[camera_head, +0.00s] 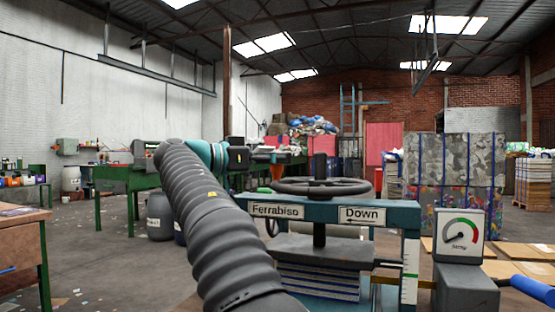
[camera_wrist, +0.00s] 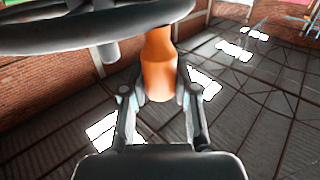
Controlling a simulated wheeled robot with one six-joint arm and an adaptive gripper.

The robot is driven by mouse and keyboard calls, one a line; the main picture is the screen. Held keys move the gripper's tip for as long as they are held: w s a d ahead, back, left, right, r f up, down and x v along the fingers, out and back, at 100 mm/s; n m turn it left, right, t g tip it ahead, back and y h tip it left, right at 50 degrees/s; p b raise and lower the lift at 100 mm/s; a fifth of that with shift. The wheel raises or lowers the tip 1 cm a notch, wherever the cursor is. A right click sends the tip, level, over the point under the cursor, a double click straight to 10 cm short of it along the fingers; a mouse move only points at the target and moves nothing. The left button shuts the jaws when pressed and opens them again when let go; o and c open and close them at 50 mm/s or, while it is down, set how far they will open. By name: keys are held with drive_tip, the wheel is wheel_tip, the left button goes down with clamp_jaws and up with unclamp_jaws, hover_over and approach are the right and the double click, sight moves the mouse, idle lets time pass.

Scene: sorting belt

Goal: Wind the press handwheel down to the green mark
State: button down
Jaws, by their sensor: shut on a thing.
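The press (camera_head: 335,215) stands in front of me, with signs reading "Ferrabiso" and "Down" with an arrow pointing left. Its dark handwheel (camera_head: 345,187) lies flat on top of a vertical screw. The wheel rim also shows at the top of the wrist view (camera_wrist: 60,35). My gripper (camera_wrist: 158,92) is shut on the orange handle (camera_wrist: 158,60) of the wheel, one finger on each side. The plate (camera_head: 320,250) sits above a striped stack (camera_head: 318,283). A white scale (camera_head: 410,270) runs down the right post; its green mark is too small to read surely.
A dial gauge (camera_head: 461,235) on a grey block stands right of the press. A blue roller (camera_head: 533,290) lies at the lower right. A green bench (camera_head: 120,180) and a barrel (camera_head: 160,216) stand left. Patterned bales (camera_head: 455,160) stand behind. Open floor lies to the left.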

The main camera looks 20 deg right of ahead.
drive_tip(key=c, duration=0.8)
unclamp_jaws()
drive_tip(key=shift+w, duration=0.1)
drive_tip(key=shift+c, duration=0.2)
drive_tip(key=a, duration=1.2)
